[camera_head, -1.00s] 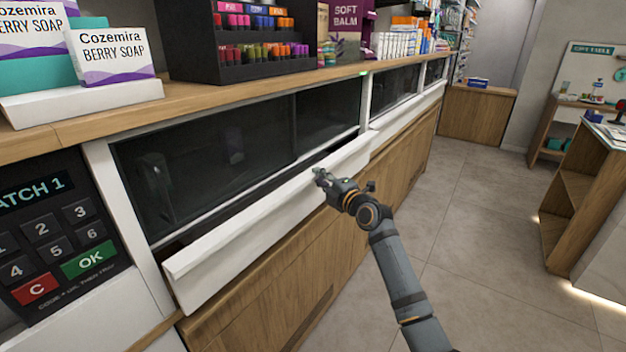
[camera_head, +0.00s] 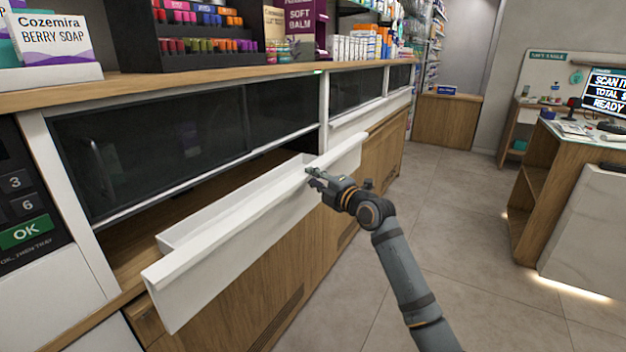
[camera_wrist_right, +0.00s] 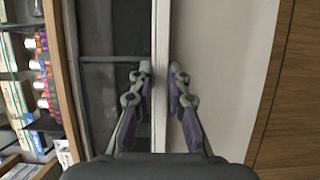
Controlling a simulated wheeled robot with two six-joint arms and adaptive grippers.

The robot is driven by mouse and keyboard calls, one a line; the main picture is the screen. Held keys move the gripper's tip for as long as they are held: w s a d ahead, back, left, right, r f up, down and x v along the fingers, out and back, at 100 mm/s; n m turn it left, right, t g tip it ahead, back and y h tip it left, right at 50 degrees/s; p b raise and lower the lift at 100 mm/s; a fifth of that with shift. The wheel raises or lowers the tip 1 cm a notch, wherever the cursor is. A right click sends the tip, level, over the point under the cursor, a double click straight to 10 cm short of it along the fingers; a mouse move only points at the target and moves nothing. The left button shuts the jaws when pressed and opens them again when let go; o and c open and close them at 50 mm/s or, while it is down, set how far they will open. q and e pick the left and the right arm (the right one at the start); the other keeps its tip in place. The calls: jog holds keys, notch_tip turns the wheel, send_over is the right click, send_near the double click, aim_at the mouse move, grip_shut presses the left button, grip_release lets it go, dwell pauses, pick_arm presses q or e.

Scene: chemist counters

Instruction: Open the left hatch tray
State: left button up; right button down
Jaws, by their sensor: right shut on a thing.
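The left hatch tray (camera_head: 225,231) is a long white drawer below the dark glass panes, pulled partly out from the counter, with its inner space showing behind the front. My right gripper (camera_head: 310,176) is at the tray's front lip, toward its right end, shut on the rim. In the right wrist view the two fingers of my right gripper (camera_wrist_right: 160,84) stand on either side of the white lip of the tray (camera_wrist_right: 161,40). My left gripper is not in view.
A keypad (camera_head: 28,205) with a green OK key is at the left. A second white tray (camera_head: 368,112) sits shut farther right. Soap boxes (camera_head: 55,45) and a black display rack (camera_head: 190,45) stand on the counter. The tiled floor (camera_head: 470,230) to the right is clear.

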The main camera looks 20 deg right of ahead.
jog(key=c, duration=1.3)
grip_release()
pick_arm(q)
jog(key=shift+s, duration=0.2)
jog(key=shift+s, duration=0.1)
pick_arm(e)
jog(key=v, duration=0.7)
jog(key=shift+s, duration=0.15)
